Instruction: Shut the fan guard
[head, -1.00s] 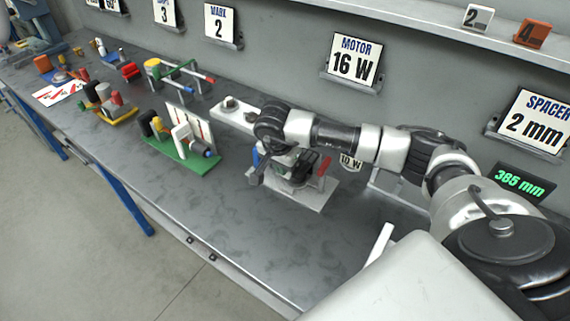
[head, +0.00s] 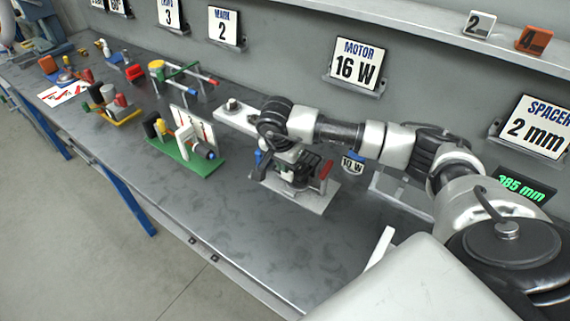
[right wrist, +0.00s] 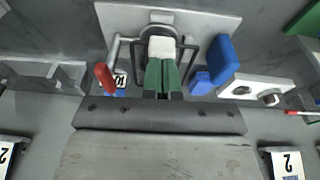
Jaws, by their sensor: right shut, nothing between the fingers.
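The fan fixture stands on a light grey base plate (head: 312,204) on the bench, with a red handle (head: 326,169) at its right and a blue part (head: 259,157) at its left. In the right wrist view the plate (right wrist: 205,22), the red handle (right wrist: 105,79) and a blue block (right wrist: 225,58) show around the fingers. Dark wire-like bars (right wrist: 190,58) beside the fingers may be the guard; its angle is unclear. My right gripper (head: 290,172) is shut and empty, low over the fixture. My left gripper is out of view.
A green-based fixture (head: 190,163) stands to the left, and a white strip (head: 236,116) lies behind the fixture. A 10 W label (head: 352,163) and a grey stand (head: 400,190) are at the right. The front of the bench is mostly clear.

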